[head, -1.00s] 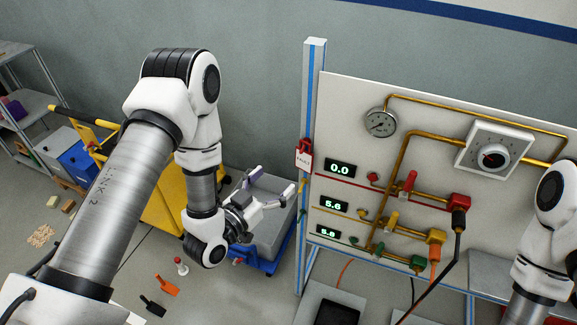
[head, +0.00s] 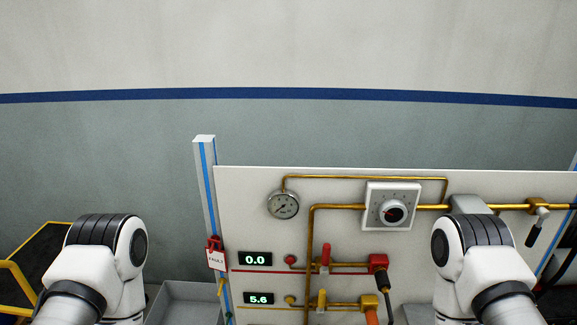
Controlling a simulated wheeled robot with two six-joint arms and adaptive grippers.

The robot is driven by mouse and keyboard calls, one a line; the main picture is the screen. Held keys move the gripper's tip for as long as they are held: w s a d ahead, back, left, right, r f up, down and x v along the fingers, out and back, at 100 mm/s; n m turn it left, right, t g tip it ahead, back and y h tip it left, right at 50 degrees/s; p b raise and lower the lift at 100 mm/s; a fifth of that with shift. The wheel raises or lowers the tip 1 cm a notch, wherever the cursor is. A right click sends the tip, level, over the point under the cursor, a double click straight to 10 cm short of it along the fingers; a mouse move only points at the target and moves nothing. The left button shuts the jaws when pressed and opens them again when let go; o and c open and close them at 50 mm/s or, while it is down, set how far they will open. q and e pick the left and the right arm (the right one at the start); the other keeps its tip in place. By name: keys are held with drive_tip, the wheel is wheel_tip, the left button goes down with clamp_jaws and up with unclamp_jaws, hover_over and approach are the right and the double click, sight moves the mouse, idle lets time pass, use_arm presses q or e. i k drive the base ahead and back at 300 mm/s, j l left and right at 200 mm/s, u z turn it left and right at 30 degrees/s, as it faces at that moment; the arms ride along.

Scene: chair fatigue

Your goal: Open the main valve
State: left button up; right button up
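A white panel (head: 335,230) carries brass pipes. At its right, on the upper pipe, a brass valve (head: 538,205) has a black-tipped lever (head: 534,232) hanging down at a slant. I cannot tell for certain that this is the main valve. A square white regulator with a dark round knob (head: 393,213) sits left of it on the same pipe. A red lever (head: 325,254) and a yellow lever (head: 321,299) stand upright on the lower lines. Parts of both my arms show at the bottom, but neither gripper is in view.
A round gauge (head: 284,204) is at the panel's upper left. Displays read 0.0 (head: 255,259) and 5.6 (head: 258,298). A red lock with a white tag (head: 215,255) hangs on the left post (head: 207,190). A yellow-framed cart (head: 35,265) stands at far left.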

sight(536, 230)
drive_tip(key=z, duration=1.45)
